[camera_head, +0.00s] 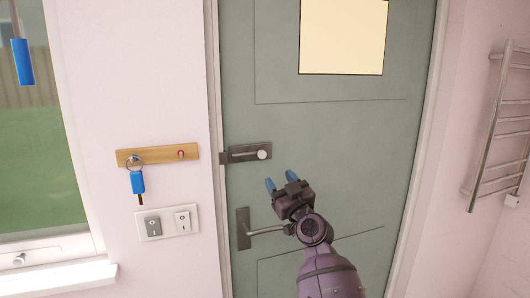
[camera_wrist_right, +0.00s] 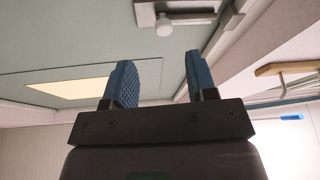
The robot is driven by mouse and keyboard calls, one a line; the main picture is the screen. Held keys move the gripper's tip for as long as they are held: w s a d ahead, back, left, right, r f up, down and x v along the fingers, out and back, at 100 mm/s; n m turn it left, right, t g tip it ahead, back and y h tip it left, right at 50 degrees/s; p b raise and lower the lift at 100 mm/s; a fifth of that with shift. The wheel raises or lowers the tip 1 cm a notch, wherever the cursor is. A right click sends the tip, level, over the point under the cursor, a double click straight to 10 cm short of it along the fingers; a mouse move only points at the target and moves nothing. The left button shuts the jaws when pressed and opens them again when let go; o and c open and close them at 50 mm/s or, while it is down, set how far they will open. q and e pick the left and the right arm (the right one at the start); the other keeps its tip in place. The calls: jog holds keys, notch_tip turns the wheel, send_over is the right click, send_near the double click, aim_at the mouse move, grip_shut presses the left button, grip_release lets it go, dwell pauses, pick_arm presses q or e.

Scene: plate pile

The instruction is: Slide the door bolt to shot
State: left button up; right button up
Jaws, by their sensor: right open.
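The door bolt (camera_head: 243,154) is a dark metal plate with a round pale knob (camera_head: 264,155), mounted near the left edge of the grey-green door (camera_head: 330,125). The knob sits at the right end of the plate. I cannot tell how far the bar reaches toward the frame. My right gripper (camera_head: 280,181) is open and empty, just below and right of the knob, apart from it. In the right wrist view, the knob (camera_wrist_right: 164,27) shows beyond and between the blue fingertips (camera_wrist_right: 158,62). My left gripper is not in view.
A lever handle (camera_head: 265,231) is below the bolt, partly hidden by my right arm. Left of the door are a wooden key rack (camera_head: 157,154) with a blue-tagged key (camera_head: 138,183) and a switch plate (camera_head: 166,222). A towel rail (camera_head: 498,130) is on the right wall.

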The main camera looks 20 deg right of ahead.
aim_at(263, 156)
jog(key=shift+n, duration=0.7)
jog(key=x, duration=0.8)
jog(key=shift+a+r+p, duration=0.3)
jog(key=shift+a+r, duration=0.05)
jog(key=shift+r, duration=0.15)
jog(key=shift+x, duration=0.75)
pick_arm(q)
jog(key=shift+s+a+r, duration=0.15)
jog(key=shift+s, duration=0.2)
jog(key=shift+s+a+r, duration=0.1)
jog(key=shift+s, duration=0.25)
